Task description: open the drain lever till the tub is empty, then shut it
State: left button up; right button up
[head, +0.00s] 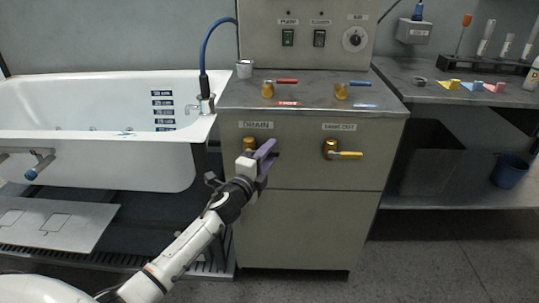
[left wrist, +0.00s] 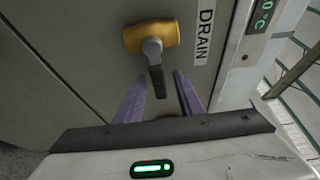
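The drain valve, a brass body (head: 249,143) under the DRAIN label (head: 257,125), is on the front of the grey cabinet. It also shows in the left wrist view (left wrist: 152,36). Its dark drain lever (left wrist: 158,80) points away from the brass body, between the two purple fingers of my left gripper (left wrist: 158,90). The fingers are apart, with a gap visible on each side of the lever. In the head view my left gripper (head: 265,151) covers most of the lever. The white bathtub (head: 120,158) stands at left; I cannot make out water in it. My right gripper is not in view.
A second brass valve with a yellow lever (head: 347,155) is to the right on the cabinet. Red (head: 287,81) and blue (head: 360,83) levers are on the cabinet top (head: 310,98). Blue level labels (head: 163,110) mark the tub's inside wall. A side bench (head: 440,92) stands at right.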

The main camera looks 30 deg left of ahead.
pick_arm(q)
jog(key=shift+w, duration=0.2)
grip_shut()
dwell(0.3)
